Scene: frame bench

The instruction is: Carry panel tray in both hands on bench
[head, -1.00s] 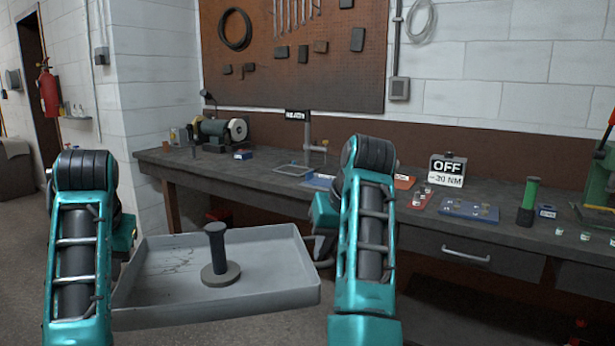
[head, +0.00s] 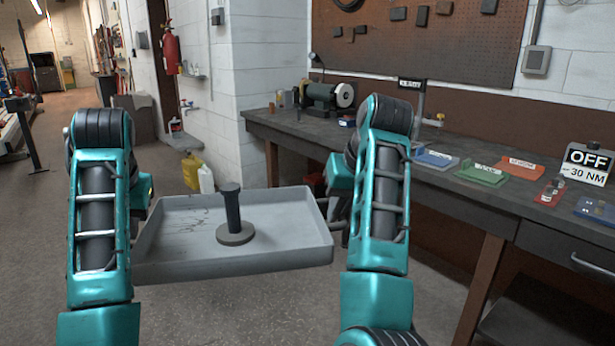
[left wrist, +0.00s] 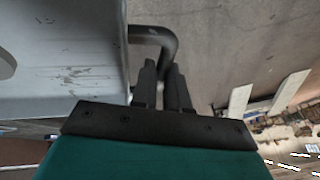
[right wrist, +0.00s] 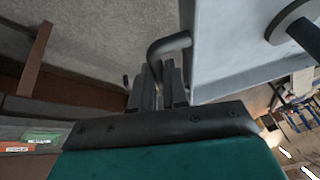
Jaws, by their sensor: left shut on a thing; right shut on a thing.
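The grey panel tray (head: 180,235) hangs level between my two arms in the head view, clear of the bench. A dark post on a round base (head: 233,215) stands upright in it. In the left wrist view my left gripper (left wrist: 162,75) is shut on the tray's dark bent handle (left wrist: 160,38). In the right wrist view my right gripper (right wrist: 165,75) is shut on the other handle (right wrist: 170,43). In the head view my arms hide both gripper tips.
The workbench (head: 480,205) runs along the right, with a bench grinder (head: 325,95), colored trays and an OFF 30 NM sign (head: 588,162) on it. A yellow can (head: 191,171) and a white jug (head: 206,180) stand on the floor by the wall. Open floor lies at the left.

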